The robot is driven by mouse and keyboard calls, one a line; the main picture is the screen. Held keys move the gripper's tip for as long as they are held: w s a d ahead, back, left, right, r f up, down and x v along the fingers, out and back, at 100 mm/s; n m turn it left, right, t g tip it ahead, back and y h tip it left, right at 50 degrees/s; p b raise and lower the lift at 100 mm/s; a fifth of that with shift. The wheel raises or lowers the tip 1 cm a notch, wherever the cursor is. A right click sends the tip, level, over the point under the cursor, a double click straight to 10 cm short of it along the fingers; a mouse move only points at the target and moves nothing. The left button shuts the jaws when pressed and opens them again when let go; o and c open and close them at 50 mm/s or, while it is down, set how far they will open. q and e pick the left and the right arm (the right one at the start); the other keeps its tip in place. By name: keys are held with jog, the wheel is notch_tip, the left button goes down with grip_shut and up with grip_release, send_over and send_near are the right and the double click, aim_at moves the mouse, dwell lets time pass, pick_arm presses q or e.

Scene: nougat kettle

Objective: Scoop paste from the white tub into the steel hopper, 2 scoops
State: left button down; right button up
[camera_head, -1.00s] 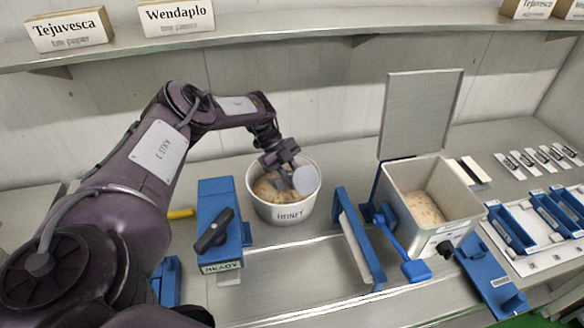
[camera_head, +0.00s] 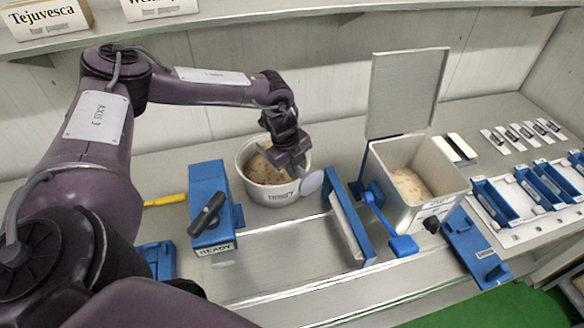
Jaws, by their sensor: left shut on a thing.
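The white tub (camera_head: 246,178) with pale, lumpy paste stands on the counter in the middle. My left gripper (camera_head: 290,163) hangs over the tub's right side and is shut on a scoop (camera_head: 312,182). The scoop's round grey end shows at the tub's right rim; what it holds is hard to see. The steel hopper (camera_head: 452,186) stands to the right with its lid (camera_head: 405,92) raised and pale paste inside. My right gripper is not in view.
A blue unit with a black handle (camera_head: 210,210) stands left of the tub. A blue-framed panel (camera_head: 350,222) and a blue lever (camera_head: 402,245) stand between tub and hopper. Blue trays (camera_head: 545,190) lie at the far right. A shelf (camera_head: 250,22) runs along the back wall.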

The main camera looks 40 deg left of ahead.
pick_arm(q)
jog(key=shift+y, duration=0.4)
jog(key=shift+s+d+r, duration=0.1)
jog(key=shift+d+r, duration=0.15)
jog(key=shift+r, duration=1.25)
jog(key=shift+s+d+r, duration=0.1)
jog(key=shift+d+r, duration=0.1)
jog(key=shift+r, duration=1.25)
jog(key=shift+r, duration=0.1)
